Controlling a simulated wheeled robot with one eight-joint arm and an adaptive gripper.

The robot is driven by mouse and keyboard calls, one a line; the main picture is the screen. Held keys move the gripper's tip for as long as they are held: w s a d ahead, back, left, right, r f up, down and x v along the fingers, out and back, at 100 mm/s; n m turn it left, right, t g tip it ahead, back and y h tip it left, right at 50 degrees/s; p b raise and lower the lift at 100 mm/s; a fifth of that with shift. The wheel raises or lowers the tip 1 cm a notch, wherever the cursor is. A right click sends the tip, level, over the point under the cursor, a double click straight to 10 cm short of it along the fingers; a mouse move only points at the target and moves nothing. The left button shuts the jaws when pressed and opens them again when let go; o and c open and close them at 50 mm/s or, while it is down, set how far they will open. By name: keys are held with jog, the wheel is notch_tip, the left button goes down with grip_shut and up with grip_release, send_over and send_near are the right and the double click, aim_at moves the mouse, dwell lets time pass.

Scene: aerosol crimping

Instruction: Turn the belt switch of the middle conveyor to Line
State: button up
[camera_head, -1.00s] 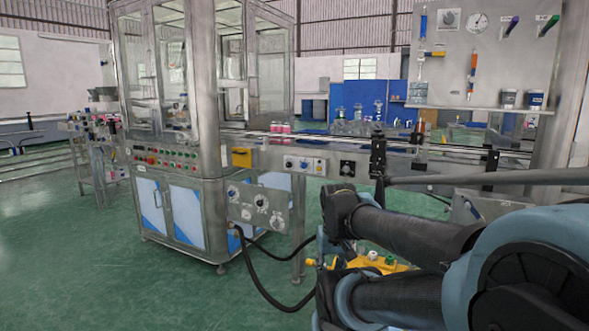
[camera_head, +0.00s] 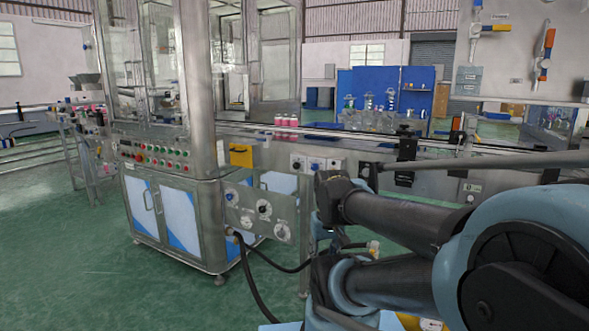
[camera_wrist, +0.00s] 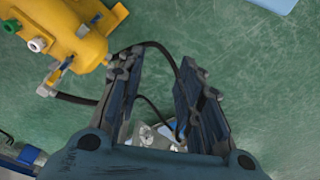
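The middle conveyor (camera_head: 270,150) runs right from the glazed machine, with pink-capped bottles on its belt. Its front carries small boxes: a white one with a dark knob (camera_head: 297,163), a blue-centred one (camera_head: 316,164), a white one (camera_head: 335,165) and a dark one with a round dial (camera_head: 368,170). Their labels are too small to read, so I cannot tell which is the belt switch. My gripper (camera_wrist: 160,68) is open and empty in the wrist view, above the green floor, with no switch between its fingers. I cannot make out the gripper in the head view.
A yellow tank (camera_wrist: 75,35) lies upper left in the wrist view, near black hoses (camera_wrist: 75,98). The glazed machine (camera_head: 170,190) and its side panel with dials (camera_head: 262,210) stand left of my arm. Open green floor (camera_head: 70,260) lies at left.

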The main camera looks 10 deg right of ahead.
aim_at(296, 167)
jog(key=shift+w+a, duration=0.15)
jog(key=o, duration=0.4)
jog(key=shift+r, duration=0.1)
jog(key=w+d+r+n+t+h, duration=0.2)
jog(key=w+r+n+h, duration=0.2)
jog(key=w+n, duration=0.55)
jog(key=w+d+r+n+t+h, duration=0.25)
jog(key=w+r+n+h, duration=0.2)
jog(key=w, duration=1.05)
jog(key=w+a+n+t+h, duration=0.2)
jog(key=w+a+n+t, duration=0.6)
jog(key=w+a+n, duration=0.8)
jog(key=shift+m, duration=0.8)
jog(key=x, duration=1.8)
jog(key=shift+w+d+r, duration=0.25)
jog(key=shift+r, duration=0.05)
jog(key=shift+c, duration=0.4)
